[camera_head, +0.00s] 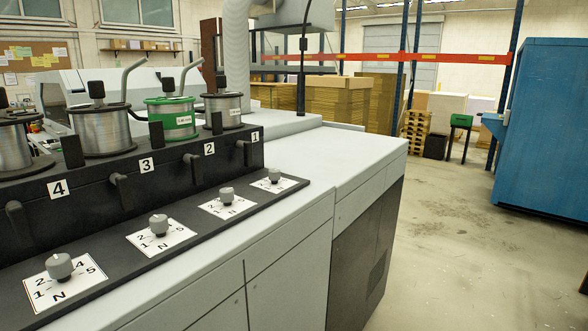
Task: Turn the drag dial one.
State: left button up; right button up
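A row of grey drag dials on white number plates runs along the black front ledge of the machine. The dial nearest the label 1 (255,135) is the farthest and smallest, a grey knob (274,174) on its white plate (291,184) at the right end of the ledge. Its pointer setting is too small to tell. Nearer dials stand in line with labels 2 (209,149), 3 (146,166) and 4 (58,188); their plates carry numbers and an N. Neither of my grippers is in view, and nothing touches the dials.
Wire spools, one with a green flange (172,118), stand on the black block behind the dials, with dark levers (121,189) on its front. The grey machine top (335,155) right of dial one is clear. Open floor (450,240) lies right, before a blue cabinet (545,125).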

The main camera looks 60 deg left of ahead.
aim_at(274, 175)
jog(key=i, duration=2.8)
jog(key=u, duration=2.65)
